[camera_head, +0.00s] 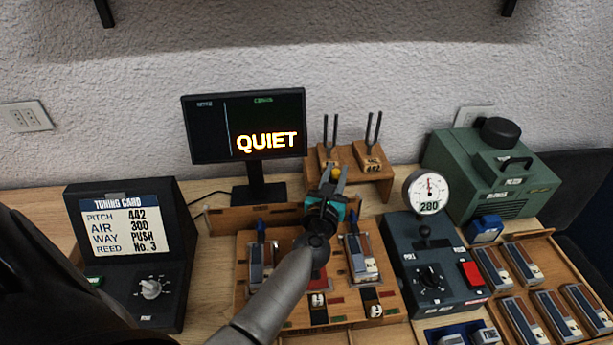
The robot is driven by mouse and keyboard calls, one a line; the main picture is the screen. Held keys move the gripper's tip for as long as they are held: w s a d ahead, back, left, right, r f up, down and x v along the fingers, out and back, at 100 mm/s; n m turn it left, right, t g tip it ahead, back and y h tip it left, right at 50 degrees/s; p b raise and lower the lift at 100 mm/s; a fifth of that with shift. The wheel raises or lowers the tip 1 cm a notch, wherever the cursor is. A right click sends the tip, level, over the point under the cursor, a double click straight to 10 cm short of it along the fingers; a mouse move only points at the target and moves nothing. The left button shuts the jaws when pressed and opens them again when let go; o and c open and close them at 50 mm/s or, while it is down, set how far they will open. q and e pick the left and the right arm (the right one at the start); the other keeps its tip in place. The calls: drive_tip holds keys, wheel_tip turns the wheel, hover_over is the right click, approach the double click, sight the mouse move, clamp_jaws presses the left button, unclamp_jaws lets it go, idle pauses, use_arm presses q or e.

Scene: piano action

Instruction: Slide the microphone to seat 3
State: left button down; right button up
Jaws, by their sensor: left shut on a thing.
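My left gripper (334,182) reaches in over the wooden action board (243,290) and points away from me. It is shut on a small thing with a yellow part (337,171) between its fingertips. This may be the microphone, but the fingers hide most of it. The grip is in front of the tuning-fork stand, near a low wooden rail (232,218) along the board's back. My wrist hides the middle of the board. I cannot make out seat 3 or any seat numbers. My right gripper is not in view.
Two tuning forks (373,130) stand on wooden blocks close behind the gripper. A monitor (247,122) reads QUIET. A gauge (427,190) reads 280 above a dark control box (432,262). A tuning card (125,222) stands left; a green machine (492,170) stands right.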

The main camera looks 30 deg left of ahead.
use_arm(q)
drive_tip(key=w+d, duration=0.2)
drive_tip(key=shift+d, duration=0.3)
drive_tip(key=shift+w+d, duration=0.1)
drive_tip(key=c, duration=0.7)
unclamp_jaws()
drive_tip(key=shift+w, duration=0.1)
drive_tip(key=shift+o, duration=0.2)
drive_tip(key=b+v, duration=0.1)
drive_tip(key=v, duration=1.4)
